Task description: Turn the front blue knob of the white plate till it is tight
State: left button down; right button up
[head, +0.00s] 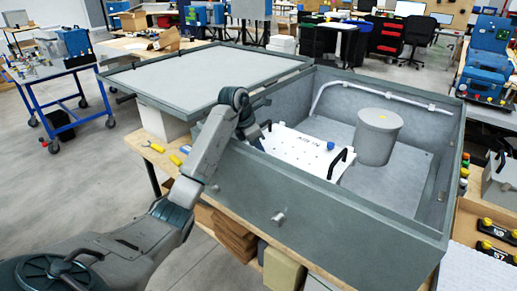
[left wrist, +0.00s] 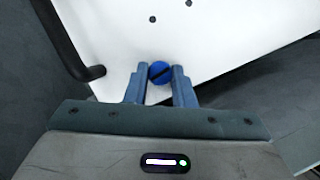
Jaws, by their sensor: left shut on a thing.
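The white plate (head: 298,152) lies inside the open grey box, with black lettering and a black handle (head: 338,162) at its right end. My left arm reaches over the box's front wall to the plate's left part. In the left wrist view, my left gripper (left wrist: 159,76) is shut on a round blue knob (left wrist: 160,71) with a dark slot across its top, near the edge of the white plate (left wrist: 205,42). In the head view this knob is hidden by my arm. Another blue knob (head: 330,146) shows on the plate there. My right gripper is not in view.
The grey box (head: 330,215) has high walls close around the plate. A grey cylinder (head: 378,135) stands right of the plate, and a pale pipe runs along the back wall. A large lid panel (head: 205,78) lies open at left. A black handle (left wrist: 92,71) is left of my fingers.

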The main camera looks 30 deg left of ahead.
pick_arm(q)
jog(key=shift+m+h, duration=0.4)
jog(key=shift+m, duration=0.6)
jog(key=shift+w, duration=0.1)
jog(key=c, duration=1.2)
grip_release()
jog(key=shift+a+r+b, duration=0.1)
jog(key=shift+b, duration=0.2)
